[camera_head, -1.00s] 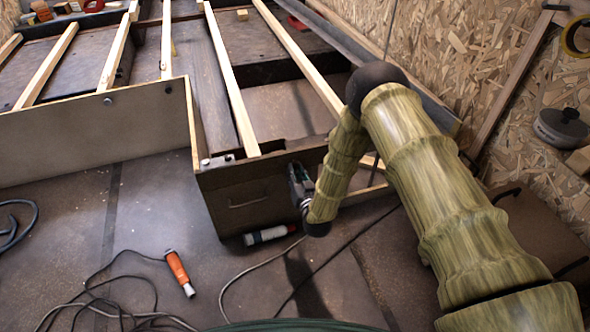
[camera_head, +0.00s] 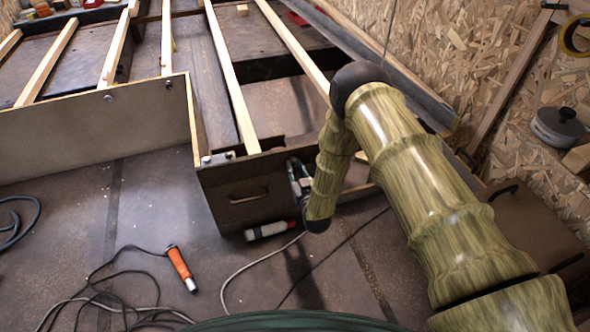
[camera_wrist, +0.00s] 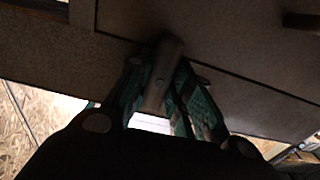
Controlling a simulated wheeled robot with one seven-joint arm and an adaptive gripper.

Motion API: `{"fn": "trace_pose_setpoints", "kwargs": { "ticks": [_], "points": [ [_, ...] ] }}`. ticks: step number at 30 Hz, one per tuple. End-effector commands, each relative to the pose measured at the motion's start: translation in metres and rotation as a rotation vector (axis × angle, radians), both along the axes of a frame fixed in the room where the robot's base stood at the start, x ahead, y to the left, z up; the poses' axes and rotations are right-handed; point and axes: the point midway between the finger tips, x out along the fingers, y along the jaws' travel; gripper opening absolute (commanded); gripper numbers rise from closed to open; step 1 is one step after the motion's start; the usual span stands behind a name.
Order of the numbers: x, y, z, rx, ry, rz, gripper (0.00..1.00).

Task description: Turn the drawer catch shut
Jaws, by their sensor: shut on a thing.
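The drawer (camera_head: 222,208) is a dark brown box front with a slim handle, under the slatted frame in the head view. It looks closed. My gripper (camera_head: 296,172) is at the right edge of the drawer front. In the wrist view, my gripper's green fingers (camera_wrist: 162,92) are shut on the catch (camera_wrist: 164,68), a pale grey-brown bar. The catch stands slightly tilted from upright and reaches up towards the seam between the panels. Its lower end and pivot are hard to make out. In the head view the gripper and arm hide the catch.
An orange-handled tool (camera_head: 180,264) and loose cables lie on the floor at the front left. Wooden slats (camera_head: 232,80) run above. A chipboard wall (camera_head: 470,60) stands at the right.

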Motion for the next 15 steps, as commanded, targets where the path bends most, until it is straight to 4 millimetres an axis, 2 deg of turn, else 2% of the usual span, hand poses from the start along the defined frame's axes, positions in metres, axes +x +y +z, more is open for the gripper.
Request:
{"fn": "trace_pose_setpoints", "kwargs": {
  "ticks": [1,2,4,5,15],
  "points": [
    [-0.0009,-0.0005,-0.0012,-0.002,0.003,0.000,0.00],
    [-0.0009,-0.0005,-0.0012,-0.002,0.003,0.000,0.27],
    [-0.0008,-0.0005,-0.0011,-0.002,0.002,0.000,0.40],
    [-0.0007,-0.0005,-0.0010,-0.001,0.002,0.000,0.43],
    [-0.0018,-0.0006,-0.0005,0.000,0.001,0.000,0.43]
  ]
}}
